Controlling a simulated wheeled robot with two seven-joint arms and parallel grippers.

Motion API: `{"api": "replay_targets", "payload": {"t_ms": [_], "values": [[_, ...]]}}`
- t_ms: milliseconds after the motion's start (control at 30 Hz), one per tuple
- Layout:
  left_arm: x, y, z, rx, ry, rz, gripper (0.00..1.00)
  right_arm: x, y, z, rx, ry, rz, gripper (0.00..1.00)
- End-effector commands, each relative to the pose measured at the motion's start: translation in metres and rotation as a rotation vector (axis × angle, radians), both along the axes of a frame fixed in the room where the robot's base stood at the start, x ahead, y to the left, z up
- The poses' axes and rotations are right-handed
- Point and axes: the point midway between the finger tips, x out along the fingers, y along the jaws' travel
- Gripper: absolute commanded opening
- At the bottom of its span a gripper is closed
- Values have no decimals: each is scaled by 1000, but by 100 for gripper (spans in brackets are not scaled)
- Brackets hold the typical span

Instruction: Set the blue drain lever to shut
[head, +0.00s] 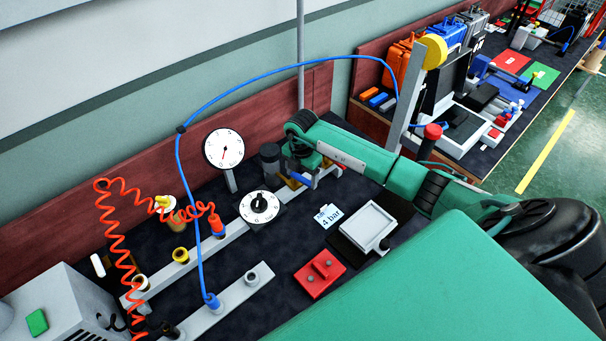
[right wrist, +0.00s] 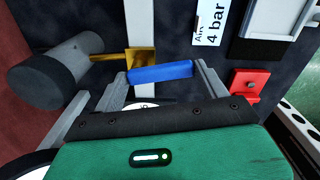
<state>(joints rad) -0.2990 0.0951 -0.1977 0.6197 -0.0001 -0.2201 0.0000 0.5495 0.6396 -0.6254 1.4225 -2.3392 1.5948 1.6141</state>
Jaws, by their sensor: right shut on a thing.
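The blue drain lever (head: 301,178) sits on a brass fitting (head: 290,184) at the far end of the grey rail, beside a dark grey cylinder (head: 268,158). In the right wrist view the lever (right wrist: 160,72) lies crosswise between the two fingers, with the brass fitting (right wrist: 141,58) just behind it. My right gripper (right wrist: 162,76) is shut on the lever, one finger at each end. In the head view my right gripper (head: 316,174) is partly hidden by its own arm. My left gripper is not in view.
A white dial gauge (head: 223,148) and a black-knobbed dial (head: 260,207) stand left of the lever. A "4 bar" card (head: 328,215), a grey tray (head: 367,226) and a red block (head: 319,274) lie nearer. A blue hose (head: 194,215) and red coiled hose (head: 118,240) cross the left.

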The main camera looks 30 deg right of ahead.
Motion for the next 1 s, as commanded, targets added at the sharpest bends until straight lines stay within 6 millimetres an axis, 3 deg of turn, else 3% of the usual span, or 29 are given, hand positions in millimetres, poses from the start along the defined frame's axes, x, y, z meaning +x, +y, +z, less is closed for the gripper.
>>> {"api": "replay_targets", "payload": {"t_ms": [233,933,967,1000], "values": [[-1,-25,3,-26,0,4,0,0,3,1,0,-2,-135,33],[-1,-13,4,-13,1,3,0,0,5,1,-1,-3,-214,33],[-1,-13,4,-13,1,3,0,0,5,1,-1,-3,-214,76],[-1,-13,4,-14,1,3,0,-1,5,1,-1,-3,-213,84]]}}
